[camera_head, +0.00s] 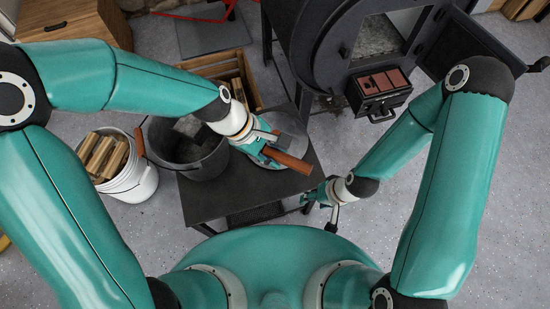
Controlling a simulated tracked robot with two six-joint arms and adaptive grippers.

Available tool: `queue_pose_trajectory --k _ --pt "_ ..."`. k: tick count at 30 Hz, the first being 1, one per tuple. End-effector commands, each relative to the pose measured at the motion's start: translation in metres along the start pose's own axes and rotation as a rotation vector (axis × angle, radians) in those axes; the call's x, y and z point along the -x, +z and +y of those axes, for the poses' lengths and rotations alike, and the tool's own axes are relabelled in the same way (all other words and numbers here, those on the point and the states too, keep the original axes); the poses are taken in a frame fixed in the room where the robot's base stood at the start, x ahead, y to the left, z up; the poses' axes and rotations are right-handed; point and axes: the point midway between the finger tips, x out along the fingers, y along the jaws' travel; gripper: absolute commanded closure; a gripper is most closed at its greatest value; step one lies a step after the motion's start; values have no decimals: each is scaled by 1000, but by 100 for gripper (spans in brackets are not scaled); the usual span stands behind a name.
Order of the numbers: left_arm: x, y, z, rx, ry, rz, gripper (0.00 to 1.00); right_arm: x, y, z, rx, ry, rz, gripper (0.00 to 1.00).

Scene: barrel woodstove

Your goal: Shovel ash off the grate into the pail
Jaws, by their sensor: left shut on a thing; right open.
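My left gripper (272,150) is shut on a reddish-brown wooden handle (291,161), above the dark table. The rest of that tool, presumably the shovel, is hidden or cannot be made out. The dark pail (212,163) stands on the table left of my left gripper, with grey material (188,147) showing inside. The black barrel stove (322,45) is at the top, its door (459,47) swung open to the right. Greyish ash (376,38) shows in its opening; the grate cannot be made out. My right gripper (320,194) is open and empty beside the table's right edge.
A round grey metal disc (291,128) lies on the dark table (220,200). A white bucket of split wood (138,182) stands left of the pail. A wooden crate (248,78) is behind it. Floor at right is clear.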

Motion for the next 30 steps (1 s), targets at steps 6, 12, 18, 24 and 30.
queue_pose_trajectory --k 6,12,18,24,30 --pt "18 1 4 12 9 -55 100 -2 0 1 0 0 0 44" --pt "34 2 7 21 13 -107 100 -2 0 1 0 0 0 44" --pt "49 3 10 31 15 -157 100 1 0 0 0 0 0 44" --pt "65 4 13 39 21 -208 100 5 0 -2 0 0 0 44" --pt "81 5 16 49 23 -259 100 9 0 -3 0 0 0 44"
